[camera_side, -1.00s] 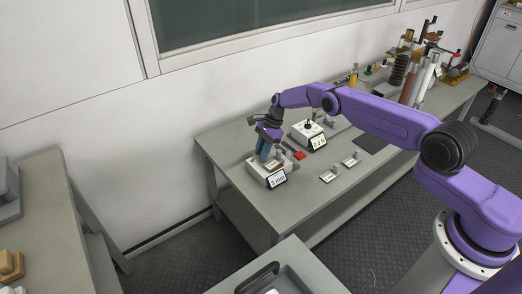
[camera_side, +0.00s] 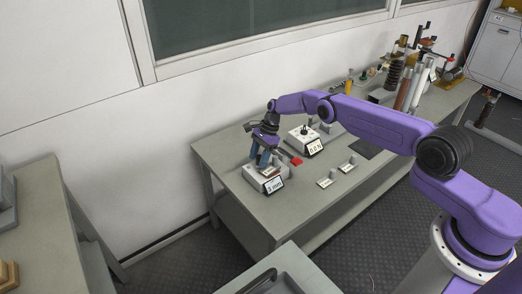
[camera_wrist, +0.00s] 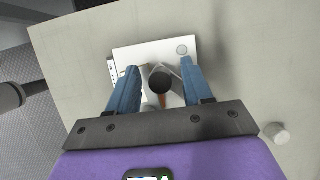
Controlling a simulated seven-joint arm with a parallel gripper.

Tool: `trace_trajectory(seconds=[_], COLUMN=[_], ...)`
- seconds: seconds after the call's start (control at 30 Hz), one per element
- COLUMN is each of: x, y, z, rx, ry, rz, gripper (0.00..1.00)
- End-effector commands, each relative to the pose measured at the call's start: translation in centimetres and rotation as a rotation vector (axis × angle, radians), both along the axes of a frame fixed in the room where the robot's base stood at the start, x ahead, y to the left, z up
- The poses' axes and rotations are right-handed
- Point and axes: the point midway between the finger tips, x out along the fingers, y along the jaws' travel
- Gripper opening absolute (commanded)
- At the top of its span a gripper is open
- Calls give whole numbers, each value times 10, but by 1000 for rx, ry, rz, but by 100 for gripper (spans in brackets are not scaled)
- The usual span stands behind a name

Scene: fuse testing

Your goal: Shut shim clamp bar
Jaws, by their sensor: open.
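A small white fixture (camera_side: 251,180) with a "3 mm" label (camera_side: 273,185) stands at the near left of the middle bench. My gripper (camera_side: 263,160) points down over it with its blue fingers apart. In the wrist view, my gripper (camera_wrist: 161,88) straddles a dark, round-topped part (camera_wrist: 160,80) over the white fixture (camera_wrist: 150,50). A small orange-brown piece (camera_wrist: 163,101) shows below that part. Whether the fingers touch anything is unclear. A red piece (camera_side: 296,161) shows just right of the gripper. I cannot tell the clamp bar's exact position; the fingers partly hide the fixture.
A second white fixture (camera_side: 300,139) with a dark knob and label stands behind to the right. Two small labelled blocks (camera_side: 326,183) (camera_side: 347,167) and a dark mat (camera_side: 367,148) lie further right. Bare bench top (camera_side: 290,205) is in front. Tall cylinders crowd the far end.

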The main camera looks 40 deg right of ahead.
Motion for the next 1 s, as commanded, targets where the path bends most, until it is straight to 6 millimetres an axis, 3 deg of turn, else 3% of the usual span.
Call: trace_trajectory(seconds=[0.37,1.0], x=[1,1], y=[-13,-59], z=[30,142], rx=[0,0], ry=[-2,-3], rz=[-3,-1], gripper=[50,50])
